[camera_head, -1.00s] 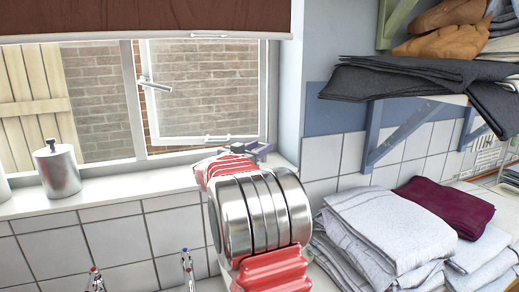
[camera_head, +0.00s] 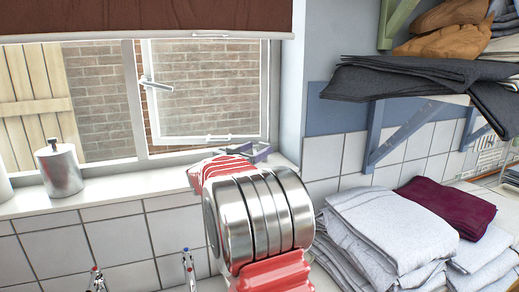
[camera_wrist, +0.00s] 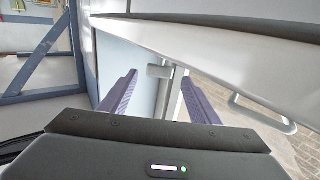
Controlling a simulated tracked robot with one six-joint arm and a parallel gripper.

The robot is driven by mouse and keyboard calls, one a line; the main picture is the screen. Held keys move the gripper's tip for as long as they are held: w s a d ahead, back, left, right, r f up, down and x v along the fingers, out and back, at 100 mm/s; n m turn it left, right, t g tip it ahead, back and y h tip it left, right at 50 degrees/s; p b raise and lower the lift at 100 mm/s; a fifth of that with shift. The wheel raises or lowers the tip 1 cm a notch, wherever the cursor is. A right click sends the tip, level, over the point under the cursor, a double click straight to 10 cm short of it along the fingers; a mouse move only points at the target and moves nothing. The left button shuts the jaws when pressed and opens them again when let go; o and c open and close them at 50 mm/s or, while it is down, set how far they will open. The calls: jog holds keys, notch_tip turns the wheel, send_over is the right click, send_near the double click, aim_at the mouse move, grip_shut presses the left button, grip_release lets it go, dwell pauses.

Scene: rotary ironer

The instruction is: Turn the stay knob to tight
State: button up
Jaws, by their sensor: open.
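The window (camera_head: 205,90) has its glazed sash standing in the white frame. In the wrist view a small pale grey block (camera_wrist: 160,71) on a slim upright bar shows between my fingers; it may be the stay knob, but I cannot tell for sure. My gripper (camera_wrist: 160,78) is open, its two purple fingers either side of that block, with no contact visible. In the head view my gripper (camera_head: 256,150) is by the lower right corner of the window, above the sill. My own arm hides part of the sill there.
A metal canister (camera_head: 59,172) stands on the sill (camera_head: 120,197) at left. Folded white linen (camera_head: 395,232) and a maroon cloth (camera_head: 447,206) are stacked at right. Dark cloth (camera_head: 400,78) overhangs a shelf with a blue bracket (camera_head: 372,140). A window handle (camera_head: 156,85) projects at left.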

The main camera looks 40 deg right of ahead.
jog(key=v, duration=1.1)
jog(key=shift+s+a, duration=0.1)
jog(key=shift+a, duration=0.05)
